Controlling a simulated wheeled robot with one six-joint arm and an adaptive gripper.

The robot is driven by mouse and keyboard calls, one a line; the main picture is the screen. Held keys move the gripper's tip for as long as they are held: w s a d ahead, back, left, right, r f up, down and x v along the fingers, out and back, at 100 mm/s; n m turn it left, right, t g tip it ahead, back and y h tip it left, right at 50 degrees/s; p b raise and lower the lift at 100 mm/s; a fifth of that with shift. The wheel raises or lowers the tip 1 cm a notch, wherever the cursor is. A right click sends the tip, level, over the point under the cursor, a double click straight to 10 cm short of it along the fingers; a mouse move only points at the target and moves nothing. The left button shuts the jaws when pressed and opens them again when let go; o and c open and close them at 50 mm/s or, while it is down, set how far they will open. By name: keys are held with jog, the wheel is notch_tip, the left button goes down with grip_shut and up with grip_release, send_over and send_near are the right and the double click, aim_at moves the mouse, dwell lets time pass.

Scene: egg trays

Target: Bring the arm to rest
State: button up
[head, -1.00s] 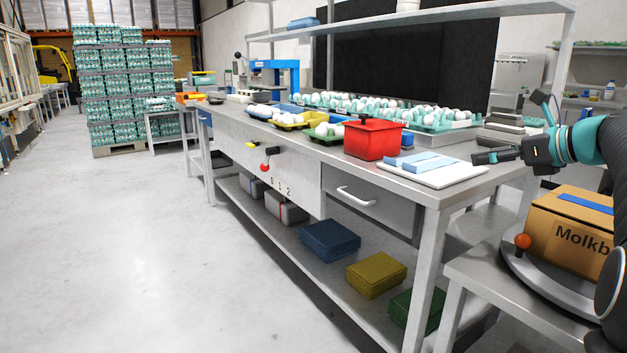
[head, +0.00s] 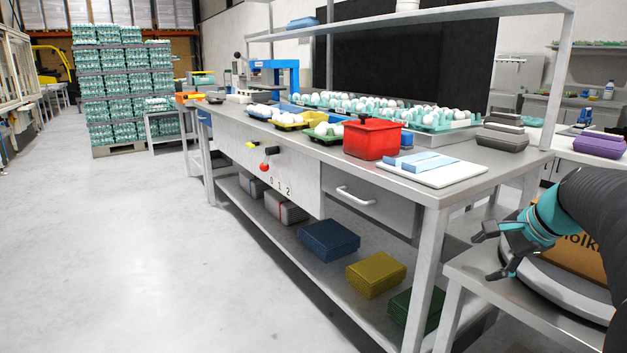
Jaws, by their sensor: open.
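My gripper (head: 487,254) is at the lower right of the head view, in front of the cardboard box and over the small side table (head: 497,287). Its two dark fingers are spread apart with nothing between them. My arm comes in from the right edge and bends down and to the left. It hides most of the cardboard box (head: 582,253), so only part of its printed lettering shows.
The long workbench (head: 437,190) holds a red box (head: 372,139), a white board (head: 444,178) with blue strips, and egg trays (head: 405,114). Coloured cartons (head: 376,274) lie on its lower shelf. A purple carton (head: 600,144) sits on a rear table. The floor at left is clear.

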jog(key=s+a+f+n+h, duration=0.1)
jog(key=s+a+f+n, duration=0.1)
jog(key=s+a+n, duration=0.3)
jog(key=s+a+f+n+h, duration=0.1)
jog(key=s+a+f+n, duration=0.2)
jog(key=s, duration=0.7)
jog(key=s+a+f+n+g+h, duration=0.1)
jog(key=s+a+f+n, duration=0.2)
jog(key=s+a+n, duration=0.4)
jog(key=shift+s+a+n, duration=0.3)
jog(key=shift+a+n, duration=0.1)
jog(key=shift+a, duration=1.15)
